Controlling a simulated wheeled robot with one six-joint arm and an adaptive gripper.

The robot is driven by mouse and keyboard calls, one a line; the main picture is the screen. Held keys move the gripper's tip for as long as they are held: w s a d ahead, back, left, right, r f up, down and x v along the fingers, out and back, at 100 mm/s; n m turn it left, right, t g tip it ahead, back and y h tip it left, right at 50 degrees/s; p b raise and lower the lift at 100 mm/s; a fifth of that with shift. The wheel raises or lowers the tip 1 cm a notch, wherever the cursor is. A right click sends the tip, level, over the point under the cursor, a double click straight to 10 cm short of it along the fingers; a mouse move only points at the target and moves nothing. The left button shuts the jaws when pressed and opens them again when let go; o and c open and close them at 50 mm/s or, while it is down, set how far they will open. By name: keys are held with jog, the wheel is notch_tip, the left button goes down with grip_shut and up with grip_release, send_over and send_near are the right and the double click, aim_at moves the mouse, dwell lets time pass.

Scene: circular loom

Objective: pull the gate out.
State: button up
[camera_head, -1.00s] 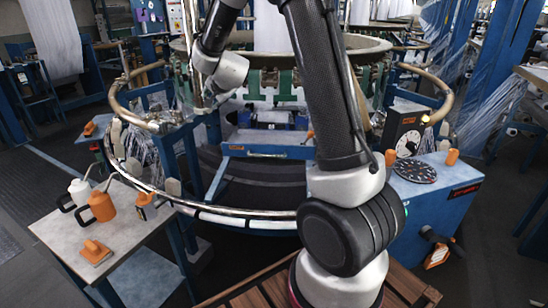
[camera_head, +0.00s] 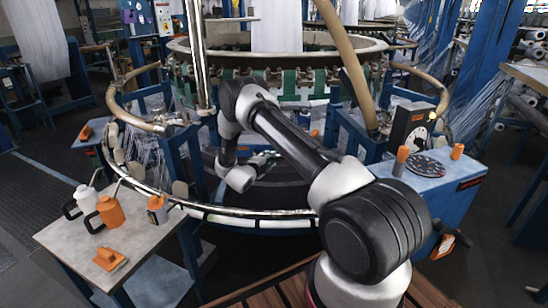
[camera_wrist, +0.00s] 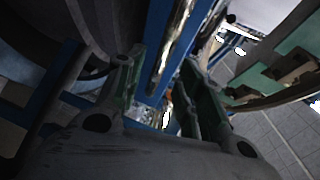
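In the head view my gripper (camera_head: 264,160) is low inside the ring of the loom, at the front opening, partly hidden by my wrist. In the wrist view its two green-lined fingers (camera_wrist: 163,68) stand apart with nothing clearly clasped. A blue beam (camera_wrist: 155,50) with a shiny metal bar (camera_wrist: 178,38) along it lies ahead between the fingers; it may be the gate and its handle, but I cannot tell for certain. Contact cannot be told either. My arm covers most of the gate's place in the head view.
A shiny ring rail (camera_head: 260,217) curves in front of the loom. A side table (camera_head: 150,238) at left holds bottles. A blue cabinet (camera_head: 445,185) with a dial stands at right. A steel post (camera_head: 196,60) and a tan slanting tube (camera_head: 348,65) flank the opening.

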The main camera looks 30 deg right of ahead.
jog(key=shift+x, duration=2.4)
grip_shut()
